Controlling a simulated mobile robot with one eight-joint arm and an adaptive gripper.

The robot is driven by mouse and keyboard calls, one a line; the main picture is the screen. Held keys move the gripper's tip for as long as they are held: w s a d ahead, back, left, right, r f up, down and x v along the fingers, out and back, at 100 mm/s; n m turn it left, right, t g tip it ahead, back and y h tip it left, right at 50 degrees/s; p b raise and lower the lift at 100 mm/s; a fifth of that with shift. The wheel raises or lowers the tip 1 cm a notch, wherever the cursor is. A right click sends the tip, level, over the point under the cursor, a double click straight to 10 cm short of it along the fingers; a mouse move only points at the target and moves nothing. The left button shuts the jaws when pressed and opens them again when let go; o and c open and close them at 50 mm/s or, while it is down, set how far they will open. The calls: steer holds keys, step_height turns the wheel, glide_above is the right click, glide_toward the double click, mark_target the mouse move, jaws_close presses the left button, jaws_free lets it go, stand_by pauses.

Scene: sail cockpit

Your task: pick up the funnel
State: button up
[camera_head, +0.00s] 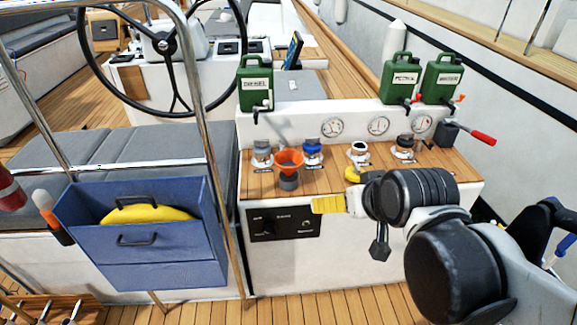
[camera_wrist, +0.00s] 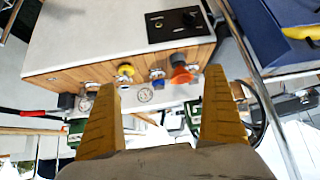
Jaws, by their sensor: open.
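The orange funnel (camera_head: 289,160) stands on the wooden top of the white console, its wide cone up, on a dark grey lower part. It also shows in the wrist view (camera_wrist: 182,72), where the picture is turned over, between my two yellow fingers and beyond their tips. My gripper (camera_head: 328,204) is in front of the console, to the right of and nearer the camera than the funnel. In the wrist view my gripper (camera_wrist: 161,80) has its fingers wide apart with nothing between them. It does not touch the funnel.
A blue-capped filler (camera_head: 312,150) stands close right of the funnel, a grey one (camera_head: 262,151) to its left. Green cans (camera_head: 255,85) stand on the ledge behind. A steel rail (camera_head: 222,180) and blue box (camera_head: 140,245) are left. A red-handled lever (camera_head: 480,137) is right.

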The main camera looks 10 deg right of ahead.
steer(key=w+a+f+n+t+y, duration=0.1)
steer(key=w+a, duration=0.1)
steer(key=w, duration=0.6)
steer(key=w+a+f+t, duration=0.1)
steer(key=w+a+t, duration=0.1)
steer(key=w, duration=0.5)
steer(key=t+y+p, duration=0.1)
steer(key=t, duration=0.2)
glide_toward(290, 160)
steer(key=shift+n, duration=0.3)
steer(key=b+x, duration=0.1)
steer(key=x, duration=0.4)
steer(key=b+x, duration=0.1)
steer(key=x, duration=0.4)
steer(key=shift+w+a+f+b, duration=0.1)
steer(key=shift+w+f+b, duration=0.1)
steer(key=shift+f+b, duration=0.1)
steer(key=shift+w+a, duration=0.1)
steer(key=shift+w, duration=0.3)
steer(key=shift+r, duration=0.1)
steer(key=c, duration=1.2)
